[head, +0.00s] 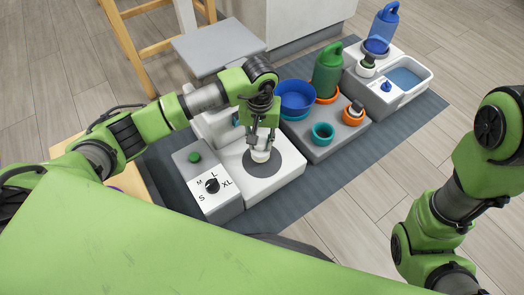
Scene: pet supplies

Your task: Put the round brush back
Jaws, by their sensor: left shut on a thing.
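My left gripper (261,140) points down and is shut on a small white round thing (261,156). The fingers hide part of it, and I cannot tell for sure that it is the round brush. It is at the dark grey disc (284,166) on top of a white block (262,189); whether it touches the disc is unclear. Another small white-topped piece sits in an orange ring (353,114), and a white and dark green one (367,64) stands farther back. My right arm is at the right, with its gripper out of the picture.
Left of the disc is a size dial box (221,202) with a green button. Behind are a blue bowl (296,96), a green jug (327,76), a teal cup (322,134), a blue bottle (384,25) and a water tray (427,72). The grey mat (385,134) has bare room at right.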

